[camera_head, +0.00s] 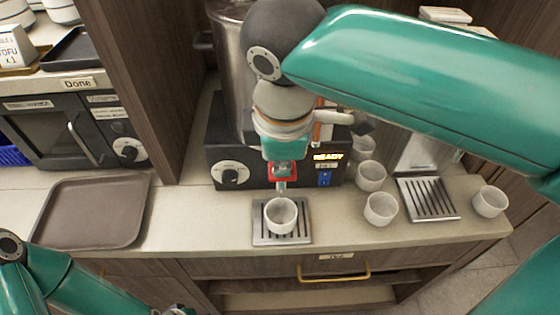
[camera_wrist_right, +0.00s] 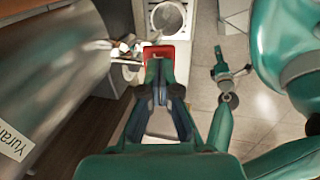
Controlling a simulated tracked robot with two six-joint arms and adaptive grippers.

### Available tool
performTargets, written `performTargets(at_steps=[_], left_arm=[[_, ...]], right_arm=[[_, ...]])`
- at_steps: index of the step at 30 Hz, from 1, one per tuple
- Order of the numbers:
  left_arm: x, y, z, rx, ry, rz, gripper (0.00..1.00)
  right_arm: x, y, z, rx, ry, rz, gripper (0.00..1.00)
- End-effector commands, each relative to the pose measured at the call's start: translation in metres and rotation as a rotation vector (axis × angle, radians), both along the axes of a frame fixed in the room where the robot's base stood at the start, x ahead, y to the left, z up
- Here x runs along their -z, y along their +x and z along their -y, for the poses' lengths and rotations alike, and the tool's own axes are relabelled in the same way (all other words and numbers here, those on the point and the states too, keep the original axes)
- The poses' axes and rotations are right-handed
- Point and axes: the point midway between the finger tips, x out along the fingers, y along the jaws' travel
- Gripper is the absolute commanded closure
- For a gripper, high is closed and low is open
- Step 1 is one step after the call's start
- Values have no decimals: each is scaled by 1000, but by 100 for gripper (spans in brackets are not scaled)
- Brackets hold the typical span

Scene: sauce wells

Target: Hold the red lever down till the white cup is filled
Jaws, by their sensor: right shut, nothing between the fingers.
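The red lever (camera_head: 284,170) is on the front of the dispenser, above the white cup (camera_head: 281,216). The cup stands upright on a slatted drip tray (camera_head: 262,238); its fill level is too small to tell. My right gripper (camera_head: 282,160) points down at the lever from above, shut with nothing between the fingers. In the right wrist view its fingertips (camera_wrist_right: 159,72) meet or overlap the red lever (camera_wrist_right: 158,50); contact is not certain. My left gripper (camera_head: 176,311) is mostly cut off at the bottom edge of the head view, its fingers unclear.
The dispenser's black base (camera_head: 238,160) carries a knob and a lit "READY" display. Several other white cups, one being this cup (camera_head: 381,208), stand to the right around a second drip tray (camera_head: 428,198). A brown tray (camera_head: 95,212) lies on the left counter.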

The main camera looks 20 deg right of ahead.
Motion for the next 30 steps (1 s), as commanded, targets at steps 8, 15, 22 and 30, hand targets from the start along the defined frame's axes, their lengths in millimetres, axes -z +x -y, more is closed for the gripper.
performTargets(at_steps=[8,15,22,30], left_arm=[[4,0,0,0,0,1,60],[4,0,0,0,0,1,60],[4,0,0,0,0,1,60],[4,0,0,0,0,1,60]], right_arm=[[3,-2,0,2,-5,20,100],[3,-2,0,2,-6,19,100],[3,-2,0,2,-6,19,100],[3,-2,0,2,-6,19,100]])
